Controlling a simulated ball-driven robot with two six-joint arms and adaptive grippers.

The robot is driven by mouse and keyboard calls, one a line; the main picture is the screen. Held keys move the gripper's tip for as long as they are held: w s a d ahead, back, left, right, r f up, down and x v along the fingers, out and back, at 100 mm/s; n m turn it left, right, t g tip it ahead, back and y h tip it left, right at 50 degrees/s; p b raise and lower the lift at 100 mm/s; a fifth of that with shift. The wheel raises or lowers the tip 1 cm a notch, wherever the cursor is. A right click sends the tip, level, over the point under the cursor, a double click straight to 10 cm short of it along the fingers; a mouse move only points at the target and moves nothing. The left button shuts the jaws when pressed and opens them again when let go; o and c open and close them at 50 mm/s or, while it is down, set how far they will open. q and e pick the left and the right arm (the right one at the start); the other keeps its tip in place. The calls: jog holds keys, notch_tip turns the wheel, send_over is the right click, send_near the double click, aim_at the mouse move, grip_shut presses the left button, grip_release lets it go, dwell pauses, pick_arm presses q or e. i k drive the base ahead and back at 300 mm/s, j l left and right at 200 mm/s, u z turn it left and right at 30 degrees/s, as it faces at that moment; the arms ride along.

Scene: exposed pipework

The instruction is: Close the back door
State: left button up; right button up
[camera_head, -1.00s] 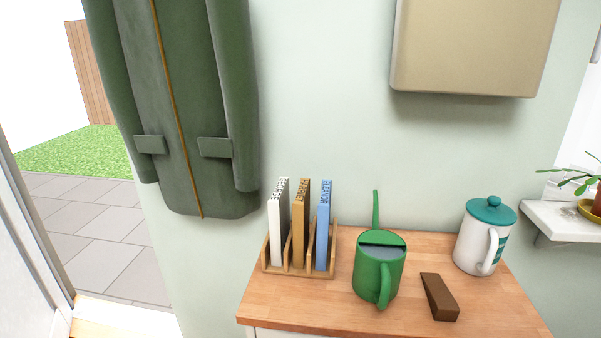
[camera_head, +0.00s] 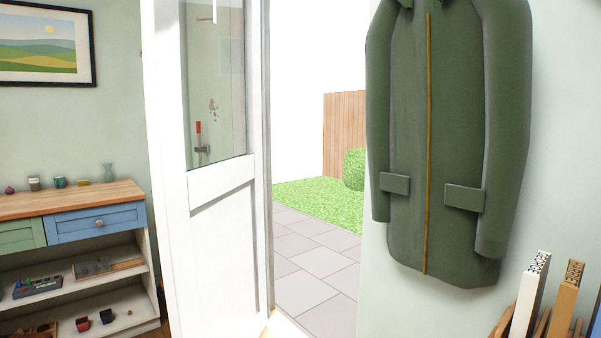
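The back door (camera_head: 222,235) is white with a glass upper pane, and it stands open at the left of the middle in the head view. The open doorway (camera_head: 315,225) lies to its right, with grey paving, grass and a wooden fence outside. I cannot make out a handle on the door for certain. Neither of my grippers shows in the view.
A green coat (camera_head: 445,140) hangs on the wall right of the doorway. A rack with books (camera_head: 529,295) stands at the lower right. A shelf unit with a wooden top (camera_head: 70,198) and drawers stands left of the door. A framed picture (camera_head: 45,45) hangs above it.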

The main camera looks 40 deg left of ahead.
aim_at(209, 218)
jog(key=j+u, duration=0.1)
jog(key=j, duration=0.65)
jog(key=j+u, duration=0.1)
jog(key=j, duration=0.65)
jog(key=j+u, duration=0.15)
jog(key=j, duration=0.6)
jog(key=i+j+u, duration=0.1)
jog(key=j, duration=0.65)
jog(key=i+j+u, duration=0.1)
jog(key=j, duration=0.65)
